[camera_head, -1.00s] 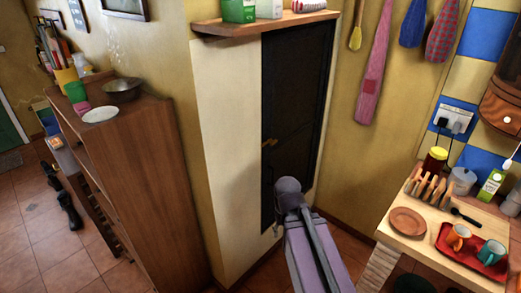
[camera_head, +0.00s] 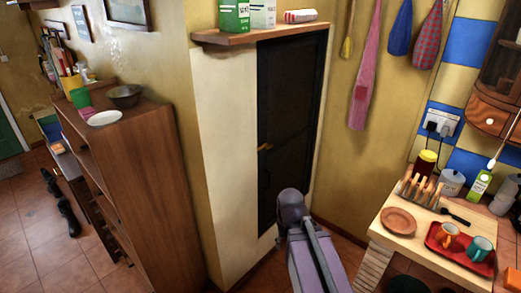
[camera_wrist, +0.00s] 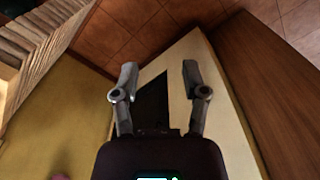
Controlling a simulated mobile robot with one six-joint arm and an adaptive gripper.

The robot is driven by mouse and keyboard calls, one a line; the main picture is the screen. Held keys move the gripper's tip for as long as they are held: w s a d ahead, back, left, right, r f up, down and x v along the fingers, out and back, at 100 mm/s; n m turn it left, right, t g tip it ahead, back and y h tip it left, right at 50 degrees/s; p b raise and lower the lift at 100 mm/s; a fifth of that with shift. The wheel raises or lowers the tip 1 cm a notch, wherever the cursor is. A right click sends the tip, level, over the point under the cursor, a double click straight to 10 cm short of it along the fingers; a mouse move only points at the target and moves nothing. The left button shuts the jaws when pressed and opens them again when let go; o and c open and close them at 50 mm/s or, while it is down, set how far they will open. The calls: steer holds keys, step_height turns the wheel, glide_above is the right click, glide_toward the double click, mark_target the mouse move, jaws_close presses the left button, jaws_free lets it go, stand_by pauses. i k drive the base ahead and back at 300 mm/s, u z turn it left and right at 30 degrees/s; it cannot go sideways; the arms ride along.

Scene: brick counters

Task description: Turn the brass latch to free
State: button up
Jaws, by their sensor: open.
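The brass latch (camera_head: 265,147) is a small gold piece on the left side of a tall dark door (camera_head: 290,110), set in a cream wall. It lies roughly level, but is too small to read its exact angle. In the wrist view I cannot make out the latch; a dark panel, seemingly the door (camera_wrist: 152,105), shows between the fingers. My gripper (camera_wrist: 160,75) is open with nothing between its two fingers. In the head view my arm's grey-purple links stand low in front of the door, and the gripper itself is hidden.
A wooden shelf (camera_head: 262,35) with boxes juts out above the door. A brown bookcase (camera_head: 150,180) stands to the left. At right, a counter (camera_head: 385,238) holds a toast rack, a plate and a red tray (camera_head: 437,246) with cups. Tiled floor shows between.

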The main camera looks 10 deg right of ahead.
mark_target(268, 147)
steer(key=z, duration=1.6)
steer(key=i, duration=0.55)
steer(key=u, duration=1.1)
